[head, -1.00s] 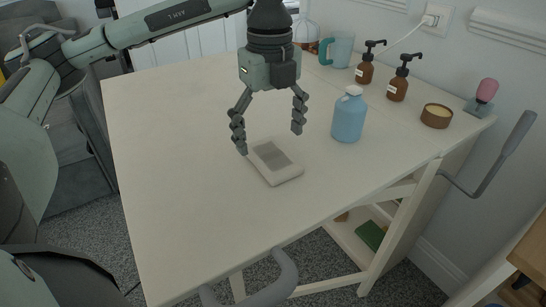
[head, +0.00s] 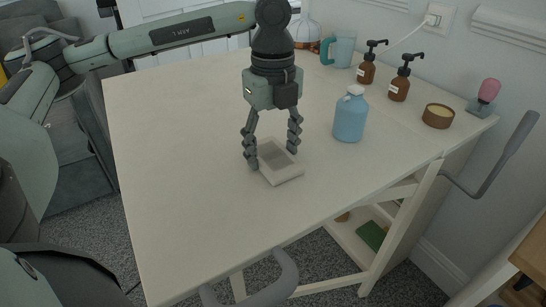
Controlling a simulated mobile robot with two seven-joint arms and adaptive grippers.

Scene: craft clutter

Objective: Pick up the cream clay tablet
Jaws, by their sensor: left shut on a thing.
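The cream clay tablet (head: 284,174) is a flat, rounded slab with a greyish panel on its upper face. It lies on the white table (head: 185,190) near the middle. My left gripper (head: 272,157) comes down from above and is shut on the tablet, one finger at its left side and the other at its right far side. The tablet's far part is partly hidden by the fingers. My right gripper is not in view.
A blue bottle (head: 349,117) stands close to the right of the gripper. Two brown pump bottles (head: 366,69), a teal mug (head: 341,50), a round brown tin (head: 437,116) and a pink-topped object (head: 488,91) stand along the wall. The table's left side is clear.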

